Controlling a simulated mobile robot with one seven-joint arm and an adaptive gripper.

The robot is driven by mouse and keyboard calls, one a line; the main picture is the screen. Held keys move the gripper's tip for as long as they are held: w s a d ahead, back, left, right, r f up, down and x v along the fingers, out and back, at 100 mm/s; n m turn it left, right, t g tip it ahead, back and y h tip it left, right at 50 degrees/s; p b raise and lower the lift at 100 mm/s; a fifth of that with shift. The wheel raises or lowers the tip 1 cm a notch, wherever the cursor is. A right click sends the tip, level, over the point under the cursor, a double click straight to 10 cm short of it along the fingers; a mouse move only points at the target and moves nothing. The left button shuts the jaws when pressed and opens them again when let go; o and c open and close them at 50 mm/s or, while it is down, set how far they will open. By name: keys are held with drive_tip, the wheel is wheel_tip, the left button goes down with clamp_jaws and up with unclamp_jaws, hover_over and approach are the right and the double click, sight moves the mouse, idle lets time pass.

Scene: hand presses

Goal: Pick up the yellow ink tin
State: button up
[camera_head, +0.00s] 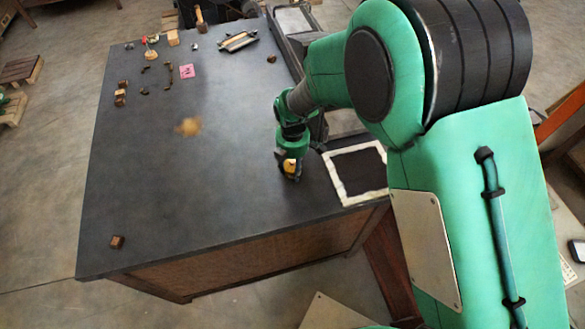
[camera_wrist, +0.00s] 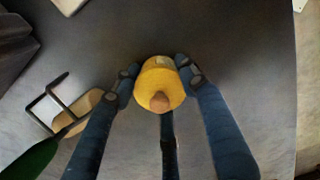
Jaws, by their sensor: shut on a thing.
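The yellow ink tin (camera_wrist: 158,86) is a short round yellow tin with a small tan knob on its top. My gripper (camera_wrist: 160,80) is shut on it, with dark fingers against its left and right sides. In the head view the yellow ink tin (camera_head: 290,167) shows at the tip of my gripper (camera_head: 290,172), near the right part of the dark table (camera_head: 210,190). The fingers partly hide the tin there. I cannot tell whether the tin touches the table.
A white-framed dark panel (camera_head: 357,171) lies just right of my gripper. A small brown block (camera_head: 117,242) sits at the near left corner. The table's middle is mostly clear.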

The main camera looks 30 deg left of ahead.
sight(292, 161)
drive_tip(key=shift+r, duration=0.6)
wheel_tip(292, 161, up, 2)
drive_tip(key=shift+r, duration=0.1)
drive_tip(key=s+d, duration=0.3)
drive_tip(key=s+d+r+p, duration=0.1)
drive_tip(key=s+d, duration=0.7)
drive_tip(key=shift+s+d+r, duration=0.1)
drive_tip(key=shift+d+r, duration=0.1)
drive_tip(key=shift+r, duration=0.05)
